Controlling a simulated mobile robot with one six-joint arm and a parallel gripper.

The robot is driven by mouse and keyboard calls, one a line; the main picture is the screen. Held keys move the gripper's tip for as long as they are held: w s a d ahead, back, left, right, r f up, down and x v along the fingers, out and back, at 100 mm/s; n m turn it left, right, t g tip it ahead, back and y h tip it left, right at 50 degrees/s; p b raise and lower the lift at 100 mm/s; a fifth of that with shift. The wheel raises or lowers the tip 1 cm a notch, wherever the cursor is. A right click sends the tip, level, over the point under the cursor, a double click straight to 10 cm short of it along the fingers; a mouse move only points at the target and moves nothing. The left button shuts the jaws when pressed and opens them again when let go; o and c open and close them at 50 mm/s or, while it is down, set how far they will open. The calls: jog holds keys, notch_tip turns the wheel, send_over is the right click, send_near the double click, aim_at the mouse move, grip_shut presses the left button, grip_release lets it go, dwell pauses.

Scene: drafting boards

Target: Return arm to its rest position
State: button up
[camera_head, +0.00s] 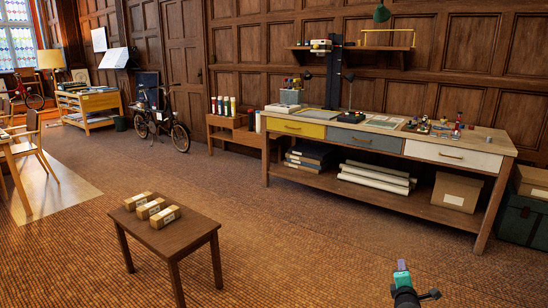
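My gripper (403,276) shows small at the bottom edge, right of the middle, at the end of my dark arm. A teal piece with a pale tip stands up at its end. I cannot tell whether this is part of the gripper or a thing in it. The fingers are too small to make out, so open or shut does not show. The rest of the arm is out of the picture. The gripper shows against bare floor, apart from the furniture.
A low dark table (170,237) with three small boxes (151,208) stands left of centre. A long workbench (455,155) with drawers and many small items runs along the panelled wall. A bicycle (161,122) stands farther back. The brown floor (300,240) between table and bench is clear.

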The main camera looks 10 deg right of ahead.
jog(key=a+f+m+g+y+p, duration=0.1)
jog(key=a+f+y+p, duration=0.2)
jog(key=a, duration=0.5)
jog(key=a+f+g+p, duration=0.2)
jog(key=a+f+p, duration=0.1)
jog(key=a+f, duration=0.4)
jog(key=a+f+m+g+y+p, duration=0.1)
jog(key=a+f+y+p, duration=0.15)
jog(key=a, duration=0.55)
jog(key=s+a+f+m+g+p, duration=0.2)
jog(key=s+a+f+g+p, duration=0.35)
jog(key=s+a, duration=0.55)
jog(key=s+a+f+m+g+y, duration=0.1)
jog(key=s+a+m+g, duration=0.1)
jog(key=s, duration=0.6)
jog(key=s+a+f+m+g+y+p, duration=0.1)
jog(key=s+a+m+g, duration=0.2)
jog(key=s+m, duration=0.3)
jog(key=s+a+f+m+g+y+p, duration=0.1)
jog(key=s+a+m+g, duration=0.2)
jog(key=s, duration=0.7)
jog(key=shift+s+f+m+g, duration=0.35)
jog(key=shift+s+m+g, duration=0.05)
jog(key=shift+m+g, duration=0.1)
